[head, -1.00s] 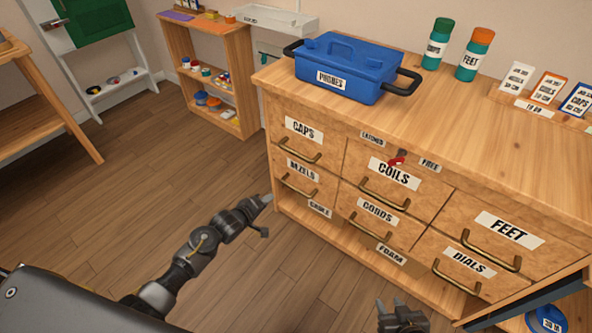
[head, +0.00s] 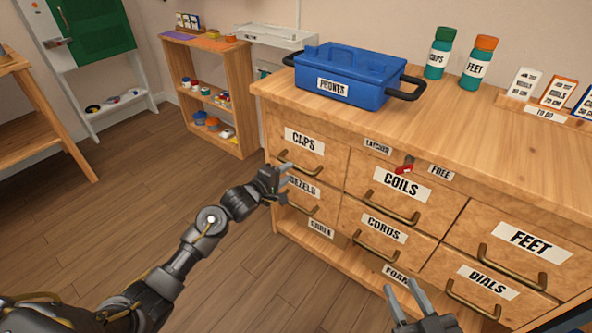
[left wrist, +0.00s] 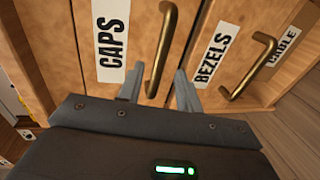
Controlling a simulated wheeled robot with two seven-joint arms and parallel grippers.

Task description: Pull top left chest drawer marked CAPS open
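The drawer marked CAPS (head: 318,147) is at the top left of the wooden chest and looks shut. Its curved brass handle (head: 300,165) is on its front, and the handle also shows in the left wrist view (left wrist: 163,45). My left gripper (head: 285,175) is at the chest front, just below this handle. In the left wrist view its fingers (left wrist: 159,85) are apart, with the handle's lower end between them in the picture. I cannot tell whether they touch it. My right gripper (head: 407,299) is open and empty, low in front of the chest.
The drawer marked BEZELS (head: 308,190) is directly below, with its own handle. COILS (head: 402,185) is to the right, under a red latch (head: 404,167) between LATCHED and FREE labels. A blue PHONES box (head: 345,75) stands on top. Floor is clear to the left.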

